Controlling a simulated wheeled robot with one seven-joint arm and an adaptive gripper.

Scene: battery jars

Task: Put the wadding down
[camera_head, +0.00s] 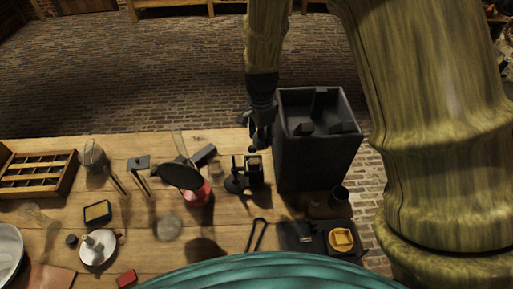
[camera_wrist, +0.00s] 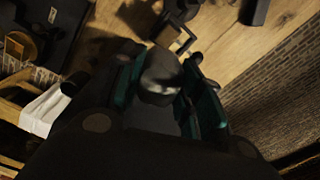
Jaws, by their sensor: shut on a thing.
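My gripper (camera_head: 258,138) points down over the far edge of the wooden table, just left of a tall grey box. In the wrist view my gripper (camera_wrist: 166,88) has its teal-lined fingers shut on a rounded dark grey lump, which looks like the wadding (camera_wrist: 160,76). In the head view I cannot make out the wadding apart from the dark fingers. It appears held above the table, not resting on it.
The grey box (camera_head: 318,165) has an open top with inner dividers. A small black stand (camera_head: 238,180) is close below my gripper. Bare wood shows at front centre.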

